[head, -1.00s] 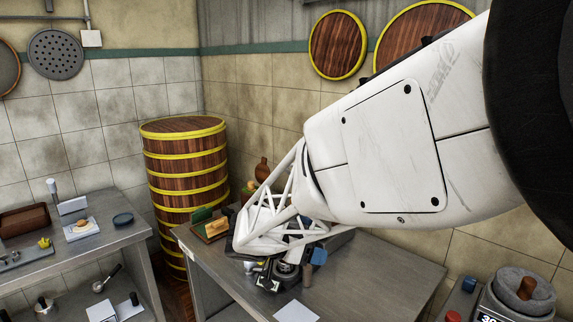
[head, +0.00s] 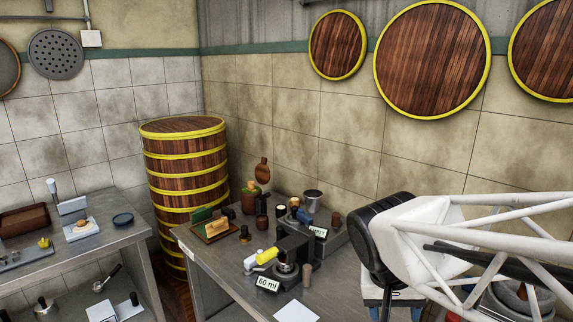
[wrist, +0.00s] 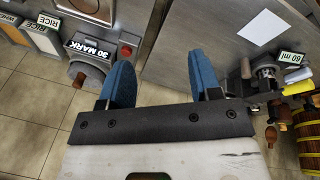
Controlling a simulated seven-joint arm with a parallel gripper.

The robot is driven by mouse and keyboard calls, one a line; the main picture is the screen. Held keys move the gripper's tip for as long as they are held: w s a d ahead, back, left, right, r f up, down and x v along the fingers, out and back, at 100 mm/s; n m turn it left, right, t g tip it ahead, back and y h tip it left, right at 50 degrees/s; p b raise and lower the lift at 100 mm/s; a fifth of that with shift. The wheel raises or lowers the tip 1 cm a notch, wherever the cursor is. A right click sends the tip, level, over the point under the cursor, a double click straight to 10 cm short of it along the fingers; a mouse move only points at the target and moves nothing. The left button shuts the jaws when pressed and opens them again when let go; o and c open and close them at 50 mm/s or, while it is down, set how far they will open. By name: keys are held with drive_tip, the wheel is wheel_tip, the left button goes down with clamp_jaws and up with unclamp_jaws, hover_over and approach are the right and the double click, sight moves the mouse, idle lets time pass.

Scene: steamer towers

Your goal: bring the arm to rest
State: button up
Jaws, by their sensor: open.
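My gripper (wrist: 163,80) shows in the wrist view with its two blue fingers wide apart and nothing between them. Below the fingers are the floor and the edge of the steel table. In the head view my white arm fills the lower right, clear of the table's middle. My fingertips cannot be made out there.
The steel table (head: 345,298) holds a dark device labelled 60 ml (head: 286,268), a white sheet (head: 297,312) and several small items. A steamer tower (head: 186,190) stands in the corner. A device labelled 30 MARK (wrist: 88,68) is near my left finger.

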drive_tip(key=s+n+t+y, duration=0.1)
drive_tip(key=s+n+y, duration=0.1)
drive_tip(key=s, duration=0.4)
drive_tip(key=shift+s+r+n+y, duration=0.2)
drive_tip(key=shift+s+n+y, duration=0.1)
drive_tip(key=shift+y, duration=0.1)
drive_tip(key=shift+w, duration=0.15)
idle(1.5)
drive_tip(key=w+a+r+m+g, duration=0.15)
drive_tip(key=w+a, duration=0.35)
drive_tip(key=w, duration=0.6)
drive_tip(key=w+a+r+m, duration=0.1)
drive_tip(key=w+a+m, duration=0.25)
drive_tip(key=w, duration=0.85)
drive_tip(key=w+a+f+m, duration=0.1)
drive_tip(key=w+a+f, duration=0.2)
drive_tip(key=w+a, duration=0.2)
drive_tip(key=w+a+f+m+g+h, duration=0.1)
drive_tip(key=w+a+f, duration=0.2)
drive_tip(key=w+a, duration=0.2)
drive_tip(key=w+a+f+m+g, duration=0.1)
drive_tip(key=w+a+f, duration=0.2)
drive_tip(key=w+a, duration=0.3)
drive_tip(key=shift+w+h, duration=0.3)
drive_tip(key=shift+w, duration=0.45)
drive_tip(key=shift+w+a+f+m, duration=0.3)
drive_tip(key=shift+w+a, duration=0.1)
drive_tip(key=shift+a, duration=0.05)
drive_tip(key=shift+f, duration=0.15)
